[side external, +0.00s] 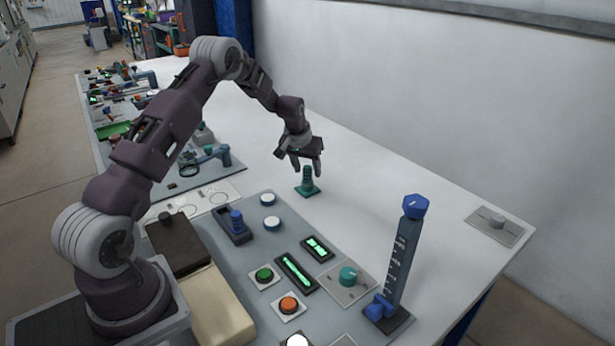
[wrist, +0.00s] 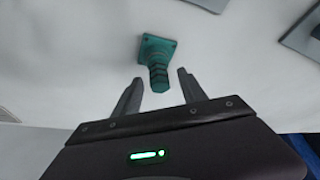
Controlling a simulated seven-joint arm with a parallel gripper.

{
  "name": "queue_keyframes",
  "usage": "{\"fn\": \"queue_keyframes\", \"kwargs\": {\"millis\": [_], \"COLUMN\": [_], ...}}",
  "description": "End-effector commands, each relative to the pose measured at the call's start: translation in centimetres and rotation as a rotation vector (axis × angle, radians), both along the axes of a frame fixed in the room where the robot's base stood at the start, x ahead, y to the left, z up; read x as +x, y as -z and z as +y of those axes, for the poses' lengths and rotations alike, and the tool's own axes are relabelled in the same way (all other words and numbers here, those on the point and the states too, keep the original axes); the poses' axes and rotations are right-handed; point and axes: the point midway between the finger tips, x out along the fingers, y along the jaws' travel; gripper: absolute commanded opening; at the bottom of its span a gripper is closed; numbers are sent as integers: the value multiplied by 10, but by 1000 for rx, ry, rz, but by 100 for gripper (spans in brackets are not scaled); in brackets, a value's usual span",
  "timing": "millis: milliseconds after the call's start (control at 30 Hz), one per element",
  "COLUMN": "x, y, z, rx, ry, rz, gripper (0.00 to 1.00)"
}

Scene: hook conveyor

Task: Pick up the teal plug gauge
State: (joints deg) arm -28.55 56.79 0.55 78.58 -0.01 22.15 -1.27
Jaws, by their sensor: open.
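The teal plug gauge (side external: 307,181) stands upright on the white table, with a square base and a ribbed, darker-banded stem. It also shows in the wrist view (wrist: 157,62), just beyond the fingertips and roughly centred between them. My gripper (side external: 307,172) is above the gauge in the side view, fingers pointing down and close to its top. I cannot tell whether the fingertips reach level with the top of the stem.
A grey panel (side external: 232,262) with buttons, a teal knob (side external: 348,275) and green displays lies in front of the gauge. A tall blue-capped scale post (side external: 402,255) stands to the right. White table surface (side external: 380,190) is clear around the gauge. A wall runs behind.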

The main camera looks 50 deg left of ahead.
Motion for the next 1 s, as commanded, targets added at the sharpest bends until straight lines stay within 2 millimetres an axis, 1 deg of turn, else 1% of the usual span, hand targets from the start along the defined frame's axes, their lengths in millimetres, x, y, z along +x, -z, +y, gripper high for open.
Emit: {"fn": "queue_keyframes", "kwargs": {"millis": [67, 233, 267, 300, 367, 400, 500, 767, 833, 867, 933, 1000], "x": [2, 2, 2, 2, 2, 2, 2, 2, 2, 2, 3, 3], "y": [4, 4, 4, 4, 4, 4, 4, 3, -1, -5, -21, -40], "z": [1, 1, 1, 1, 1, 1, 1, 1, 1, 1, 1, 2], "rx": [0, 1, 1, 1, 1, 1, 0, 1, 2, 2, 3, 5], "ry": [0, 0, 0, 0, 0, 0, 0, 1, 0, 0, 0, 0], "rz": [0, -1, -1, -1, -1, -1, 0, -1, -3, -3, -5, -6], "gripper": [49, 49, 45, 37, 26, 18, 0, 0, 0, 0, 0, 0]}}
